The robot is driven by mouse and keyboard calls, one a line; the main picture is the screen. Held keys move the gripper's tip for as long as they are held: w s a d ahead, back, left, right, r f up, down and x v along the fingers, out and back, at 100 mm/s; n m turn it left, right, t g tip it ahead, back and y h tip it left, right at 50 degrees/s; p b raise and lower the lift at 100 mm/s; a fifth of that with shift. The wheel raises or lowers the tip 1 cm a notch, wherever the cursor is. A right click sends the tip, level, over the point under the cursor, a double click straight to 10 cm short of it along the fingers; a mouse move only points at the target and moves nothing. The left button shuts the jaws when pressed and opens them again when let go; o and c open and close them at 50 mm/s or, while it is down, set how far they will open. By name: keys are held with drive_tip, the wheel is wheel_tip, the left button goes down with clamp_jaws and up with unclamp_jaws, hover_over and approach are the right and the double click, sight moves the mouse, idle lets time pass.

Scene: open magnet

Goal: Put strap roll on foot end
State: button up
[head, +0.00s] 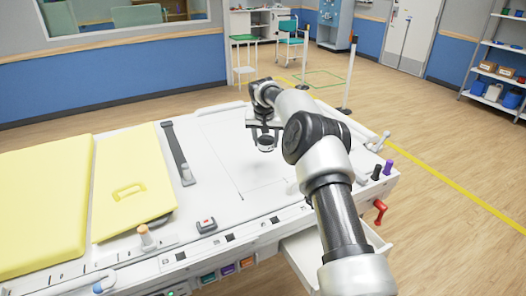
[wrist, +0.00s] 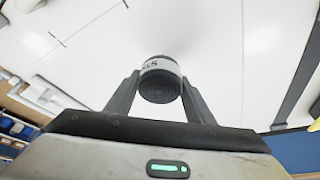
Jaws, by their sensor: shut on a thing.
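The strap roll (wrist: 161,82) is a short round roll with a dark coiled end and a white band with dark lettering. My gripper (wrist: 160,78) is shut on it, one finger on each side. In the head view my gripper (head: 264,134) holds the roll (head: 265,143) over the white right part of the table top, apparently a little above it. This white area, which I take for the foot end (head: 220,150), has a thin rectangular outline and is bare below the roll. My arm hides part of its right side.
Yellow pads (head: 125,180) cover the left part of the table. A dark strap (head: 176,150) lies beside them. A small grey-red device (head: 206,225) sits at the front edge. Black and purple knobs (head: 388,167) and a red handle (head: 380,207) stand at the right. An open drawer (head: 300,255) juts out in front.

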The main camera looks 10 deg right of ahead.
sight(266, 164)
wheel_tip(266, 164, down, 8)
drive_tip(key=shift+r, duration=0.1)
idle(0.4)
drive_tip(key=shift+f, duration=0.3)
drive_tip(key=o, duration=1.1)
drive_tip(key=shift+c, duration=0.2)
drive_tip(key=shift+r, duration=0.1)
